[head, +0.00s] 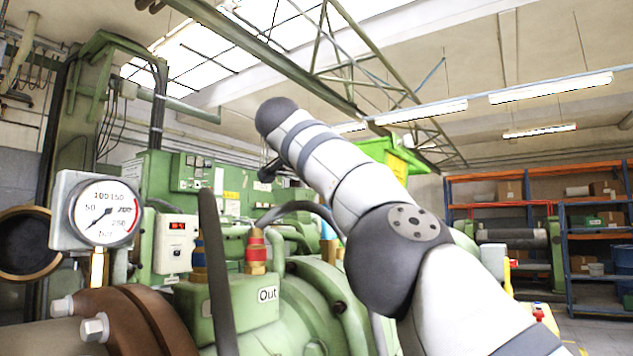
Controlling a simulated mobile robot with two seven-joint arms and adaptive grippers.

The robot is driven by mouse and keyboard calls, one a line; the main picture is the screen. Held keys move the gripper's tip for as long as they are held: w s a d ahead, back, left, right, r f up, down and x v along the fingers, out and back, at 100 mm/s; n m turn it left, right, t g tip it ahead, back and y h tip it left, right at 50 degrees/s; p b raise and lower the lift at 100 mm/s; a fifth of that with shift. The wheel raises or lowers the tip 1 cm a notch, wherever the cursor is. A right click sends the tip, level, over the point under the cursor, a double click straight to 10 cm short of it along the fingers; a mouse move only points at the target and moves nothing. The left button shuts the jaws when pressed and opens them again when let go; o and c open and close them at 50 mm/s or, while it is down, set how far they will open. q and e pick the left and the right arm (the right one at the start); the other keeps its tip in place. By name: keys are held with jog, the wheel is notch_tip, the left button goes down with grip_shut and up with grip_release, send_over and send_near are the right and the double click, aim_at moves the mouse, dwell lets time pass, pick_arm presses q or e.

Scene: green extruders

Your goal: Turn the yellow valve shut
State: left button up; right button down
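I cannot make out a yellow valve for certain. A red-capped brass fitting (257,252) and a blue-capped brass fitting (198,262) stand on the green block labelled "Out" (268,294) at lower centre-left. My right arm (345,180) reaches from the lower right up to the upper left, ending in view at a dark rounded joint. It hides part of the machine behind it. I see no clear gripper on it; a small dark shape (267,173) under its upper end is too unclear to name. My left gripper is not in view.
A round pressure gauge (103,212) stands at left above a brown flange (130,320). A dark upright bar (215,270) stands before the green machine (150,175). A yellow-green part (395,155) shows behind my arm. Shelves (510,180) stand at the far right.

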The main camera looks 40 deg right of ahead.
dwell(0.3)
jog(key=c, duration=1.9)
grip_release()
